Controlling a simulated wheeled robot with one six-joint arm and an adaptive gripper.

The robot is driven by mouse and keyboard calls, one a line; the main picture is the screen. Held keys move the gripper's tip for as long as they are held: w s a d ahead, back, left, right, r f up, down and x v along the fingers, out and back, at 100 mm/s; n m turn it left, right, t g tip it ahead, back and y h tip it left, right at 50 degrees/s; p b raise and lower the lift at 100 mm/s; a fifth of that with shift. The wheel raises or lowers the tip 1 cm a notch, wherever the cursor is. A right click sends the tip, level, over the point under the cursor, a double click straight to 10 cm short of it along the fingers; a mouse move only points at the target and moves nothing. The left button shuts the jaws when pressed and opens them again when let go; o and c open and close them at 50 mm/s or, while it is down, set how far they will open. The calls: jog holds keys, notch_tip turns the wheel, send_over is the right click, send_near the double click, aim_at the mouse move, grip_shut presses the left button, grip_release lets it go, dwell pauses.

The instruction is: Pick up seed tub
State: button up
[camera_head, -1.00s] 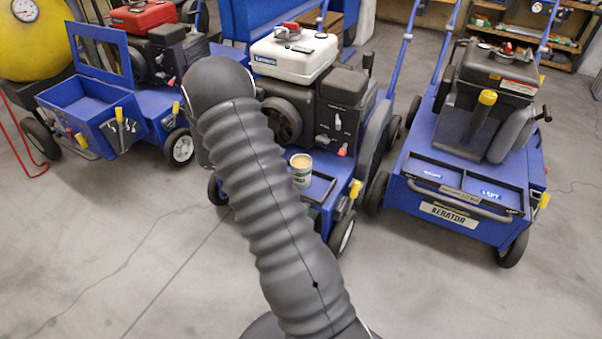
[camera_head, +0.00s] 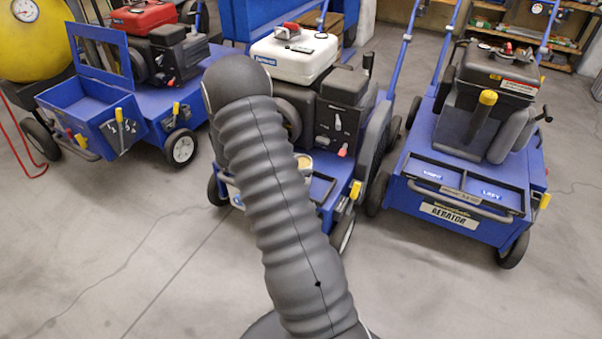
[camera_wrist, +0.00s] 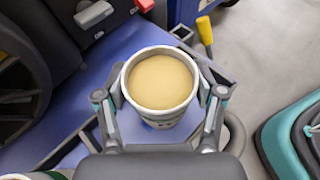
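The seed tub (camera_wrist: 160,112), a white round tub with a tan top, sits on the blue deck of the middle machine. In the wrist view it stands between the two fingers of my gripper (camera_wrist: 160,88), one on each side close to its rim. The fingers look spread, with little room beside the tub; contact is not clear. In the head view only part of the tub's top (camera_head: 304,161) shows beside my arm, which hides the rest and my gripper.
The middle machine's engine with its white tank (camera_head: 295,58) rises behind the tub. A yellow-handled lever (camera_head: 354,191) stands at its right front. Another blue aerator (camera_head: 448,212) stands to the right, a third machine (camera_head: 85,105) to the left. Floor in front is clear.

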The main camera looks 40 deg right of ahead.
jog(key=shift+c, duration=1)
jog(key=shift+r, duration=0.15)
jog(key=shift+r, duration=0.3)
notch_tip(320, 180, up, 4)
jog(key=shift+f+p, duration=0.15)
jog(key=shift+p, duration=0.2)
jog(key=s+a+r, duration=0.3)
jog(key=s+r, duration=0.3)
jog(key=s, duration=0.5)
jog(key=shift+s+r+p, duration=0.15)
jog(key=shift+r+p, duration=0.05)
jog(key=shift+p, duration=0.2)
